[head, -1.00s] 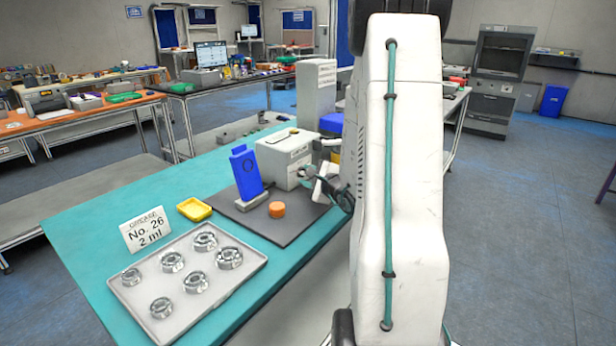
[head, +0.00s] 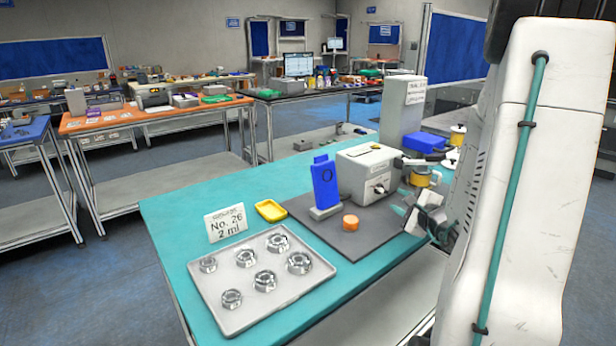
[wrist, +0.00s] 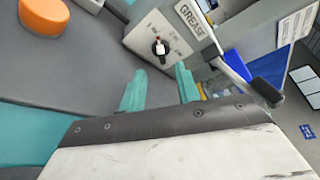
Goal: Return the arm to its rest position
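My arm fills the right side of the head view. My gripper (head: 400,203) is at the right edge of the dark mat, just in front of the grey-white grease machine (head: 368,172). In the wrist view my gripper (wrist: 160,88) shows two teal fingers standing apart with nothing between them. The machine's front with its dial and the GREASE label (wrist: 192,20) lies beyond the fingertips. An orange cylinder (head: 351,222) stands on the dark mat (head: 372,238), apart from my gripper; it also shows at the wrist view's upper left (wrist: 44,18).
The teal table (head: 180,212) bears a grey tray (head: 232,316) of several metal rings, a No. 26 card (head: 226,223), a yellow dish (head: 271,210) and a blue upright device (head: 326,185). A blue box (head: 425,142) stands behind the machine. Floor at left is clear.

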